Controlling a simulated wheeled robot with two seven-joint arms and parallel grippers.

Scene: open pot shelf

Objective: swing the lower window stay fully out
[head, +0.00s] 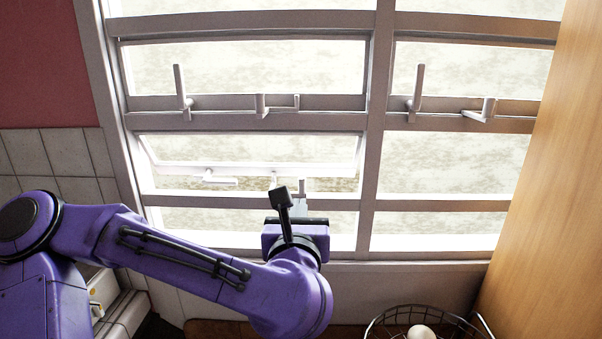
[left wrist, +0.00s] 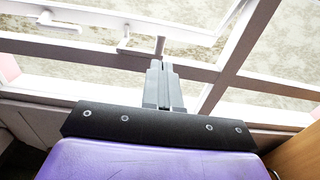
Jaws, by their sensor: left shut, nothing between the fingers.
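The lower window stay (head: 275,181) is a white fitting at the bottom rail of the lower left pane (head: 255,169). In the left wrist view the stay (left wrist: 138,44) shows as a short bar running right from its mount to an upturned peg. The pane is tilted, its bottom rail apart from the frame. My left gripper (head: 301,203) is just below the stay's peg end. In the left wrist view its shut, empty fingers (left wrist: 161,66) point at the peg and overlap its foot; I cannot tell whether they touch. My right gripper is not in view.
A white handle (head: 218,180) sits left of the stay. Similar fittings (head: 262,106) are on the upper rail. A frame post (head: 371,150) stands right of the gripper. A wire basket (head: 375,328) with a pale round object (head: 420,332) is at lower right, beside a wooden panel (head: 545,190).

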